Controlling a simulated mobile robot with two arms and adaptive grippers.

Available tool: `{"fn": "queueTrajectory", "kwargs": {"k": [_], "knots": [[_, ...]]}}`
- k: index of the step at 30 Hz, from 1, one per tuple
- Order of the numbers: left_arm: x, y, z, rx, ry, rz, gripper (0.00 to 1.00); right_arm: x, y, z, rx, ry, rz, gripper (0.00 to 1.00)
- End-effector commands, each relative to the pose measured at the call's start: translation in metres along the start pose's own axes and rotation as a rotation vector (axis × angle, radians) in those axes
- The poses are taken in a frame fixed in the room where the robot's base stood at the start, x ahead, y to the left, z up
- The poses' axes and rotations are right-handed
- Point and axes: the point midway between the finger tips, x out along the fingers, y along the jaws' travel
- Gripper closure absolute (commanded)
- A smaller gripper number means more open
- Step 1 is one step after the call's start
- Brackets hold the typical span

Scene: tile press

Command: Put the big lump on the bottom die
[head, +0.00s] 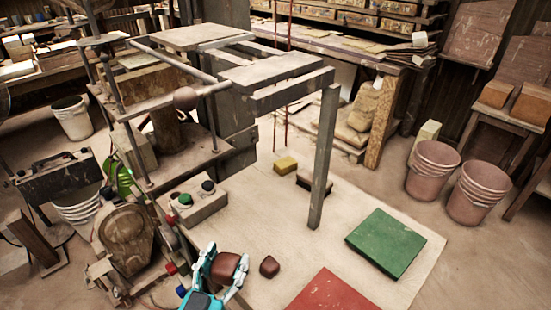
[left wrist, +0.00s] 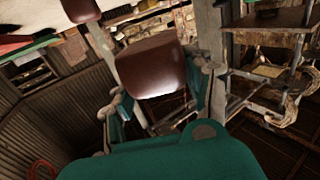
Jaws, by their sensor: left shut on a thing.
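The big lump (head: 225,267) is reddish brown and blocky. My left gripper (head: 226,260) is shut on it, with a finger on each side, at the near edge of the pale table. The big lump also fills the middle of the left wrist view (left wrist: 152,68) between the fingers. A smaller brown lump (head: 269,266) sits on the table just right of the gripper. The press (head: 185,165) stands at the left, well beyond the gripper. I cannot clearly make out the bottom die on it. My right gripper is not in view.
A button box (head: 192,201) with green and black buttons stands between the gripper and the press. A grey post (head: 324,160) rises from the table (head: 255,215). A green board (head: 385,243), a red board (head: 335,291) and a yellow sponge (head: 285,164) lie there. The table's middle is clear.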

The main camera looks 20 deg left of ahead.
Motion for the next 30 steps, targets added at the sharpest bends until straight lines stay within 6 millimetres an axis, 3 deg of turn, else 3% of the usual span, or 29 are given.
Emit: {"fn": "queueTrajectory", "kwargs": {"k": [8,17,30], "knots": [[-0.009,-0.003,0.007,0.018,0.012,0.087,0.97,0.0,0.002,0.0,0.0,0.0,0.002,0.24],[-0.03,-0.017,0.019,0.027,0.017,0.31,0.97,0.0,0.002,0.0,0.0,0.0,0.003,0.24],[-0.038,-0.032,0.017,0.001,0.003,0.486,0.97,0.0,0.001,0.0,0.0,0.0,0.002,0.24]]}}
